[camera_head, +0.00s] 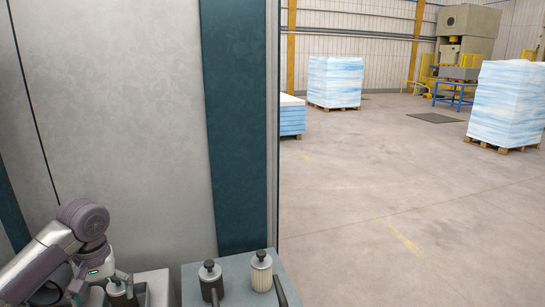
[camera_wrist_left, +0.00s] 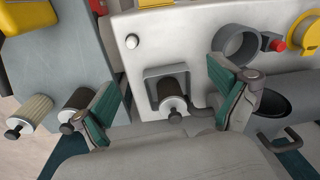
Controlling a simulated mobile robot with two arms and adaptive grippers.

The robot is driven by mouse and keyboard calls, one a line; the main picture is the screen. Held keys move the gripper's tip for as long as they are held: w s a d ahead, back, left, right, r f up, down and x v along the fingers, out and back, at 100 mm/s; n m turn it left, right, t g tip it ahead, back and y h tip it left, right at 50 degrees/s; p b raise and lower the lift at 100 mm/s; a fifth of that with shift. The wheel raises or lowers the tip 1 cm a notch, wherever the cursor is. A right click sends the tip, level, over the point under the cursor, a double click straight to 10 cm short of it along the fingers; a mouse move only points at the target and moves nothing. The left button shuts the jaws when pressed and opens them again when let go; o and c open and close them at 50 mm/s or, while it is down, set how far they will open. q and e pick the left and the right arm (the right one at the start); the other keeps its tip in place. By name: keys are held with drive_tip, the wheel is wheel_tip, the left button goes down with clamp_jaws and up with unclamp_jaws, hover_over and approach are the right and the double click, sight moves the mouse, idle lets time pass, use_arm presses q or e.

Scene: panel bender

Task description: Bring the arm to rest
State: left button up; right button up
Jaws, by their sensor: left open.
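My left arm comes in at the lower left of the head view. Its gripper (camera_head: 104,290) is over a pale fixture beside the machine. In the left wrist view the gripper (camera_wrist_left: 168,100) is open, with its two green-padded fingers well apart. My right gripper is in neither view.
A grey stand (camera_head: 235,292) carries a dark cylinder (camera_head: 209,275) and a pale ribbed cylinder (camera_head: 261,273). A grey ring (camera_wrist_left: 236,46) is beside the holder. The machine's tall panel (camera_head: 110,110) rises behind. Open floor (camera_head: 400,200) lies right; wrapped pallets (camera_head: 335,82) stand farther off.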

use_arm(q)
drive_tip(key=s+d+f+m+t+h, duration=0.1)
drive_tip(key=s+d+f+m, duration=0.3)
drive_tip(key=s+d+f, duration=0.35)
drive_tip(key=s+d+f+m+t+h, duration=0.1)
drive_tip(key=s+d+f+m, duration=0.25)
drive_tip(key=d+f, duration=0.6)
drive_tip(key=s+t, duration=0.1)
drive_tip(key=s, duration=1.5)
wheel_tip(320, 180, down, 34)
drive_tip(key=s+r+g+b, duration=0.1)
drive_tip(key=s+b, duration=0.1)
drive_tip(key=b, duration=0.4)
drive_tip(key=s+a+f+b, duration=0.2)
drive_tip(key=s+f, duration=0.6)
drive_tip(key=f, duration=0.2)
drive_tip(key=s+a+f+g+y+b, duration=0.1)
drive_tip(key=s+f+b, duration=0.1)
drive_tip(key=s+f, duration=0.6)
wheel_tip(320, 180, down, 2)
drive_tip(key=shift+s+a+f, duration=0.1)
drive_tip(key=shift+s+a, duration=0.15)
drive_tip(key=shift+a, duration=0.1)
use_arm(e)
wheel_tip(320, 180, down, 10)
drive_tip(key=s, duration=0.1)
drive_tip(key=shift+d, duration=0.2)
